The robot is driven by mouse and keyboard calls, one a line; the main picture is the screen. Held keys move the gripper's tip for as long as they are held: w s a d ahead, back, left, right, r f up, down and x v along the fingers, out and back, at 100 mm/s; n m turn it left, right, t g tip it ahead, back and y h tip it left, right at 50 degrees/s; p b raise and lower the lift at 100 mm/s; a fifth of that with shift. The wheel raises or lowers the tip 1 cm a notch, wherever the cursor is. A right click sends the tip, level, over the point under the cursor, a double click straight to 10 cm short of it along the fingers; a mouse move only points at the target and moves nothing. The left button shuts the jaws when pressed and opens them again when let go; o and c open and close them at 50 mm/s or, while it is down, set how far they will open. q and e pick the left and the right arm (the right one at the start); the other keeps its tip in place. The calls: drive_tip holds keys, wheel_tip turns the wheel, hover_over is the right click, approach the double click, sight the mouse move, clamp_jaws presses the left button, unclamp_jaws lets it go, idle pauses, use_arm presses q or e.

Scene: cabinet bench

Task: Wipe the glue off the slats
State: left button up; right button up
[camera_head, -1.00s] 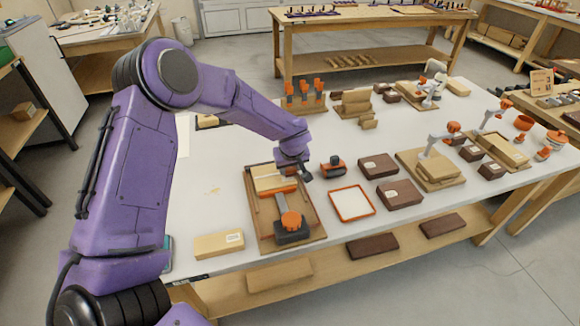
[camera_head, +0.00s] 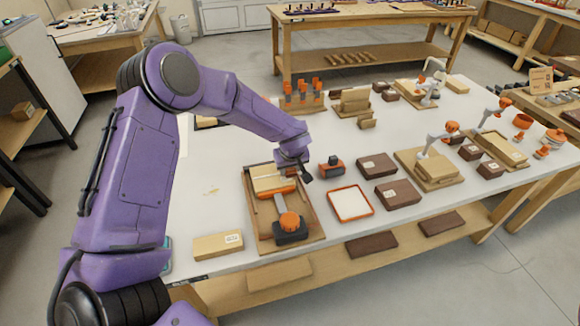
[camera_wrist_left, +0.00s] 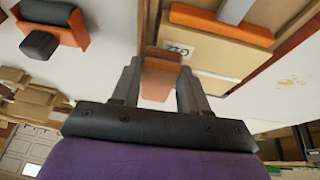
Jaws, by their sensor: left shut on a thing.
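Pale wooden slats (camera_head: 270,181) lie in a brown wooden tray (camera_head: 311,212), with an orange clamp (camera_head: 289,221) with a dark block across them. In the left wrist view a slat (camera_wrist_left: 205,55) shows a label, and an orange bar (camera_wrist_left: 222,23) crosses it. My left gripper (camera_head: 304,174) is at the right far corner of the tray. In the left wrist view, the left gripper (camera_wrist_left: 158,75) is shut on a brownish-orange block (camera_wrist_left: 160,72), blurred, close beside the slat edge. Whether it touches the slats is unclear. I cannot make out glue on the slats. My right gripper is not in view.
An orange-and-dark tool (camera_head: 332,167) stands right of the gripper. An orange-rimmed white tray (camera_head: 351,203) and dark boxes (camera_head: 378,167) lie farther right.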

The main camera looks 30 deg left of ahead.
sight(257, 182)
use_arm(q)
drive_tip(key=shift+f, duration=0.65)
drive_tip(key=shift+r, duration=0.1)
drive_tip(key=shift+s+a+r+p, duration=0.1)
drive_tip(key=shift+s+a+p, duration=0.25)
drive_tip(key=shift+s+a, duration=0.25)
drive_tip(key=shift+s+a+f+p, duration=0.1)
drive_tip(key=shift+s+a+p, duration=0.2)
drive_tip(key=shift+s+a, duration=0.3)
drive_tip(key=shift+s+a+f+p, duration=0.1)
drive_tip(key=shift+s+a+p, duration=0.25)
drive_tip(key=shift+s, duration=0.4)
drive_tip(key=shift+s+a+f+p, duration=0.1)
drive_tip(key=shift+s+a+p, duration=0.2)
drive_tip(key=shift+s+a, duration=0.3)
drive_tip(key=shift+s+a+r+p, duration=0.15)
drive_tip(key=shift+s+a+p, duration=0.4)
drive_tip(key=shift+s, duration=0.25)
drive_tip(key=shift+s+a, duration=0.15)
drive_tip(key=shift+s+a+p, duration=0.4)
drive_tip(key=shift+s, duration=0.2)
drive_tip(key=shift+s+a, duration=0.2)
drive_tip(key=shift+d, duration=0.1)
